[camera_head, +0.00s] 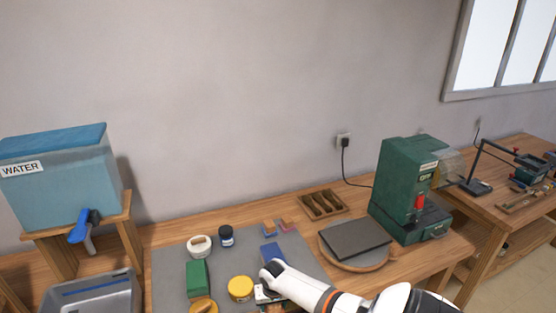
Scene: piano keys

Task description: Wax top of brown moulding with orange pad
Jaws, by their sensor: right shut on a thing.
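My right gripper (264,293) reaches in from the lower right, low over the grey mat (170,275). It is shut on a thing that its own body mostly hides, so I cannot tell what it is. A small brown piece (273,308) shows just below the fingers at the bottom edge; I cannot tell whether it is the moulding. Two small blocks with orange-brown tops, one at the left (268,228) and one at the right (288,224), lie at the mat's back; I cannot tell if either is the orange pad. My left gripper is not in view.
On the mat are a blue block (271,254), yellow tin (241,289), green block (197,277), white bowl (199,245) and dark jar (226,236). A slotted wooden tray (322,204), dark plate (355,239) and green machine (405,185) stand right. A water tank (60,180) stands left.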

